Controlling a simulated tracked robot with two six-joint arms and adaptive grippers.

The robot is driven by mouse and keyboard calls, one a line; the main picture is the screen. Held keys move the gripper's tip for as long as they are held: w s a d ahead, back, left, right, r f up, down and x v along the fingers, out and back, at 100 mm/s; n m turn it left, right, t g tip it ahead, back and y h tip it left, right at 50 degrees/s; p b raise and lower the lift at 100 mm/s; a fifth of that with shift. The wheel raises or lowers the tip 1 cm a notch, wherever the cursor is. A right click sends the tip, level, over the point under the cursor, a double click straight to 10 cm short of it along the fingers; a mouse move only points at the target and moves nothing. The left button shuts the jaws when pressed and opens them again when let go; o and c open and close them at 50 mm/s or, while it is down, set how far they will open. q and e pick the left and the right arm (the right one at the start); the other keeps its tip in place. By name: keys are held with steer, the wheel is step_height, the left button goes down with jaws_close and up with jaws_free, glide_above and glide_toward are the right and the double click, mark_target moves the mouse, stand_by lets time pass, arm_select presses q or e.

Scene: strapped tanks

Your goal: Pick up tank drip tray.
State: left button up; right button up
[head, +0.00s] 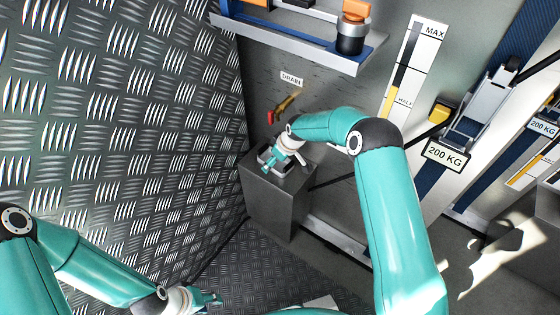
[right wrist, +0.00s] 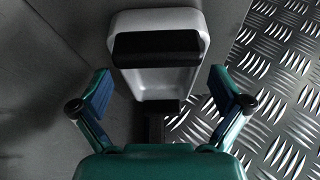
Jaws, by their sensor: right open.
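The drip tray (right wrist: 160,85) is a pale shallow tray with a black bar across it. It lies between the fingers of my right gripper (right wrist: 160,88), which is open around it, with a gap on each side. In the head view the tray (head: 266,156) sits on a grey pedestal (head: 268,206) under the drain tap, mostly hidden by my right gripper (head: 276,164). My left gripper (head: 212,298) is low at the bottom left, away from the tray; its finger opening is too small to judge.
A drain tap with a red end (head: 280,110) juts from the tank wall just above the tray. A shelf (head: 300,38) hangs higher up. A tread-plate wall (head: 130,110) rises close on the left. Strapped tanks and a 200 KG label (head: 446,156) are at the right.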

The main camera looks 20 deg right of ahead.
steer(key=shift+c, duration=0.2)
steer(key=c, duration=1.3)
steer(key=shift+r, duration=0.2)
